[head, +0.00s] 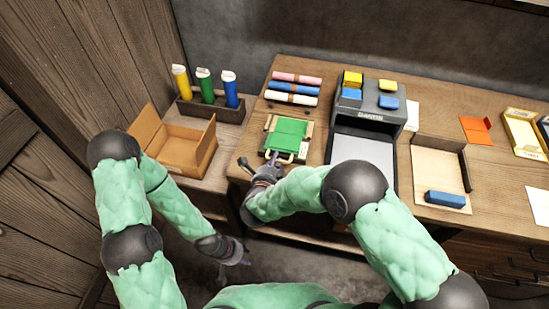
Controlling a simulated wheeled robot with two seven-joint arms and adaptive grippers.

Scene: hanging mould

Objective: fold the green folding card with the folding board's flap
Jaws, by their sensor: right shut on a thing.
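The green folding card (289,131) lies on the pale folding board (308,133) at the front left part of the workbench. A light handle bar (285,157) shows at the board's front edge. My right gripper (272,162) is at this front edge, shut on what looks like the flap's handle; its fingertips are small and partly hidden. My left gripper (236,269) hangs low in front of the bench, empty, with its fingers apart. How far the flap is raised is hard to tell.
Left of the board are an open cardboard box (182,148) and a rack (213,107) of coloured tubes. Rolls (292,89) lie behind it. A grey machine (368,112) stands to its right, then a wooden tray (437,172) with a blue block (445,199).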

